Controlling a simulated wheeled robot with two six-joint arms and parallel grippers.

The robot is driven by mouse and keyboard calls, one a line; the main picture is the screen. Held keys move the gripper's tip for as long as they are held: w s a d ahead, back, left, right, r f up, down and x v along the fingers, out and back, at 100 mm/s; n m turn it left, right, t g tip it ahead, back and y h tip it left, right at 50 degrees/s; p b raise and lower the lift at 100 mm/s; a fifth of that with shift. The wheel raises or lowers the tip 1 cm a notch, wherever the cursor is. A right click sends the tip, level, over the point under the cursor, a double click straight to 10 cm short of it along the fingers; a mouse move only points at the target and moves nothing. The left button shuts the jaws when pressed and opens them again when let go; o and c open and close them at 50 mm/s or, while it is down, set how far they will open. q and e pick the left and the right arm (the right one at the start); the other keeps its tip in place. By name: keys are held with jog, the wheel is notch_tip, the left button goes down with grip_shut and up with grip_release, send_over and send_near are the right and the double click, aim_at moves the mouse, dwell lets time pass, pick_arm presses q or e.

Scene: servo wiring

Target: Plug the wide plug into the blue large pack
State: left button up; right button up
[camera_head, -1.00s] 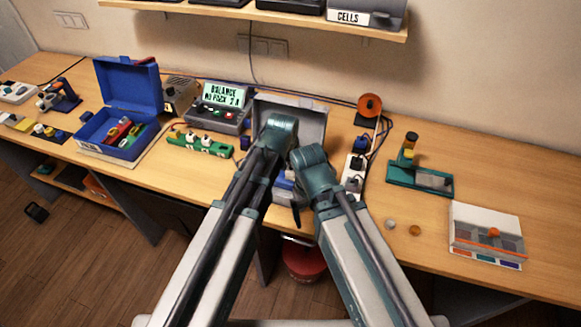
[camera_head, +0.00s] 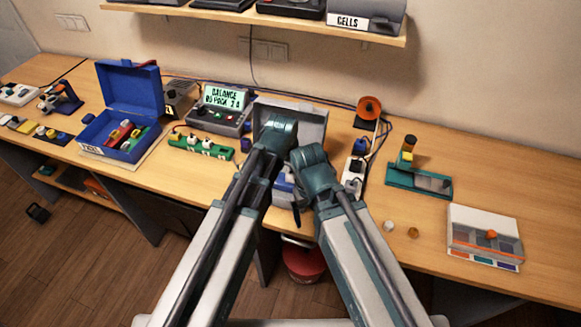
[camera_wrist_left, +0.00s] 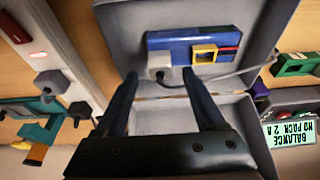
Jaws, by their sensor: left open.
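The blue large pack (camera_wrist_left: 221,50) lies in an open grey case in the left wrist view, with a yellow-framed socket (camera_wrist_left: 204,54) and red and black leads at one end. A small piece of it (camera_head: 283,183) shows between my arms in the head view. A pale grey plug (camera_wrist_left: 160,66), seemingly the wide plug, is at the pack's edge with a grey cable running right. I cannot tell whether it touches the pack. My left gripper (camera_wrist_left: 160,80) is open, its two dark fingers on either side of the plug. My right gripper cannot be made out.
The grey case lid (camera_head: 305,120) stands behind my arms. A power strip (camera_head: 353,172) with plugs is close on the right. A green strip (camera_head: 202,147), a blue case (camera_head: 128,100) and the balance charger (camera_head: 222,108) stand left.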

pick_arm(q)
jog(key=p+v, duration=1)
jog(key=v, duration=0.2)
jog(key=shift+p, duration=0.4)
pick_arm(e)
notch_tip(320, 180, up, 12)
jog(key=shift+f, duration=0.2)
pick_arm(q)
jog(key=shift+s, duration=0.1)
jog(key=s+a+f+g+y+b, duration=0.1)
jog(key=s+a+f+b, duration=0.1)
jog(key=s+f+b, duration=0.3)
jog(key=s+a+f+g+y+b, duration=0.1)
jog(key=s+a+f+g+b, duration=0.1)
jog(key=s+f+b, duration=0.3)
jog(key=s+f, duration=0.1)
jog(key=s, duration=0.1)
jog(key=shift+s+a, duration=0.35)
pick_arm(e)
notch_tip(320, 180, down, 10)
